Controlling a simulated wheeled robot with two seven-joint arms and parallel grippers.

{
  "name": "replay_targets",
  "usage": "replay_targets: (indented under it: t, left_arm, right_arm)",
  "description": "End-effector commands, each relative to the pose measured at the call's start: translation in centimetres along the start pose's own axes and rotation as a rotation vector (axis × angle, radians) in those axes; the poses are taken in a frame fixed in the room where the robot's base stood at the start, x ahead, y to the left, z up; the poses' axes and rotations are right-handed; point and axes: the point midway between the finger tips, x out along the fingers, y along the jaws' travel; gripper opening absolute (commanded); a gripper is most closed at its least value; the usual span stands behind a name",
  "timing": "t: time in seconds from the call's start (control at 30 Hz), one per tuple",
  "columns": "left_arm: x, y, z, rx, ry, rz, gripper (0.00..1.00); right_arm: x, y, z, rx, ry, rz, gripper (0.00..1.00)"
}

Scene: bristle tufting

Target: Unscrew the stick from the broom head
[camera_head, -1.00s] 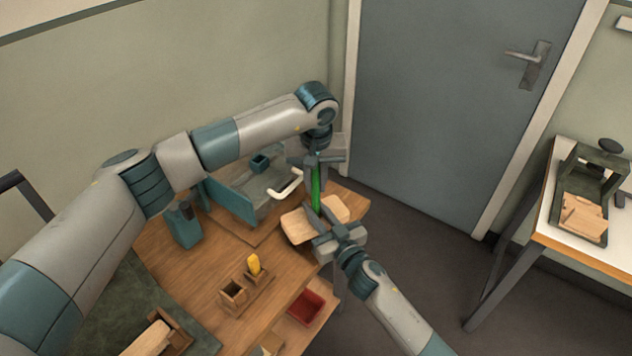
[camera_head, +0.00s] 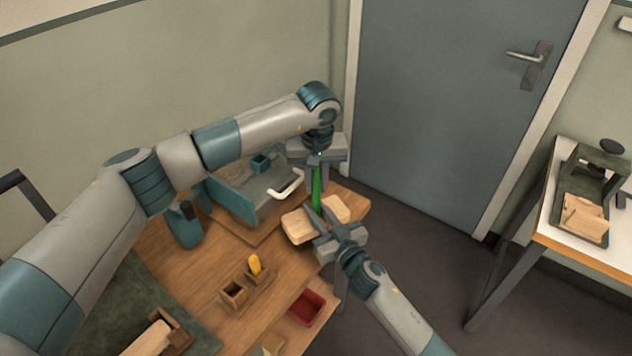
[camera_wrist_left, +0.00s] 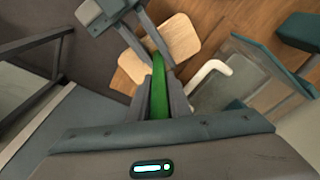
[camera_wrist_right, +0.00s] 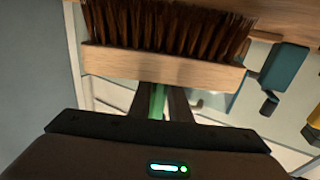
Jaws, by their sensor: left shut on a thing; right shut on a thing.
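The green stick (camera_head: 317,188) stands roughly upright above the wooden broom head (camera_head: 299,226). My left gripper (camera_head: 318,182) comes from above and is shut on the stick. The stick also shows between its fingers in the left wrist view (camera_wrist_left: 159,88). My right gripper (camera_head: 322,218) reaches in from the lower right and is shut at the broom head. In the right wrist view the broom head's wooden block (camera_wrist_right: 160,68) with dark brown bristles (camera_wrist_right: 165,25) lies just beyond the fingers, with green between them. Whether stick and head are still joined is hidden by the right gripper.
The wooden workbench (camera_head: 200,275) holds a clear-sided teal fixture with a white handle (camera_head: 288,184), a teal tool (camera_head: 184,226) and small wooden holders (camera_head: 234,294). A red bin (camera_head: 306,307) sits lower at the bench's right. A white table (camera_head: 580,243) stands far right.

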Motion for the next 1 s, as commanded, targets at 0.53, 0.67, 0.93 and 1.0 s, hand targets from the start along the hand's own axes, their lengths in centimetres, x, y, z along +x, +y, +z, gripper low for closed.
replay_targets:
  t: [0.53,0.67,0.93,1.0]
  left_arm:
    - [0.0,0.0,0.0,0.001,0.000,0.000,0.36]
    - [-0.2,0.0,0.0,0.000,0.000,0.000,0.36]
    - [-2.7,0.0,-0.4,0.001,0.002,0.000,0.36]
    - [-3.4,0.0,-0.6,0.001,0.002,0.000,0.36]
  right_arm:
    - [0.0,0.1,0.1,0.000,-0.002,0.002,0.00]
    - [0.0,0.1,0.1,0.000,-0.001,0.001,0.00]
    - [0.0,0.1,0.1,0.000,-0.001,0.001,0.00]
    - [0.0,0.1,0.1,0.000,-0.001,0.001,0.00]
